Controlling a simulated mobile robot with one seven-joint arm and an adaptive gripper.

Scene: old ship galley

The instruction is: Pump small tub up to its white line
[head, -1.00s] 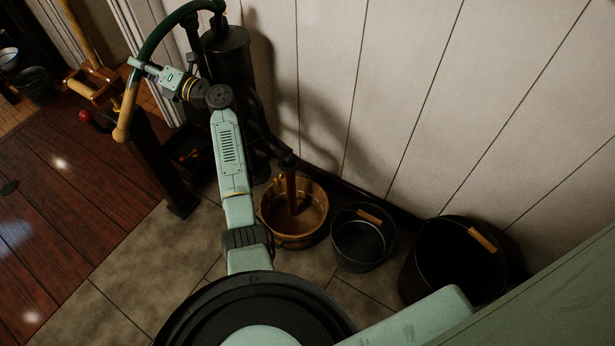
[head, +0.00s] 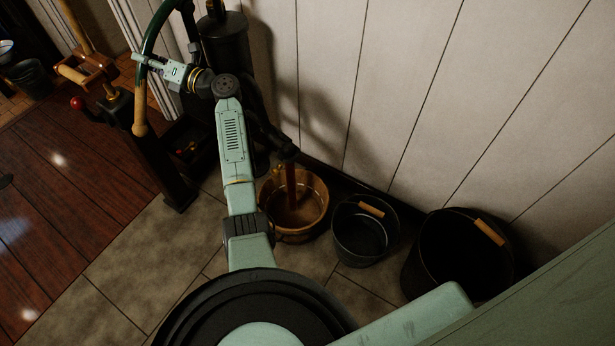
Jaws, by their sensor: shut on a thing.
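My gripper (head: 143,62) is shut on the curved green pump handle (head: 152,34), above its wooden end grip (head: 140,118). The black pump (head: 226,55) stands against the wall, and its spout (head: 286,150) points over a round wooden tub (head: 318,190). A reddish-brown stream (head: 291,185) runs from the spout into this tub, and brownish liquid shows inside. I cannot make out a white line on the tub or tell the liquid's exact level. My arm crosses in front of the pump, left of the tub.
A dark metal bucket (head: 362,249) with a wooden grip stands right of the tub, and a larger black bucket (head: 425,275) stands farther right. A dark post with a red knob (head: 77,103) and a wooden-handled fixture (head: 88,72) are at the left. The tiled floor (head: 130,260) in front is clear.

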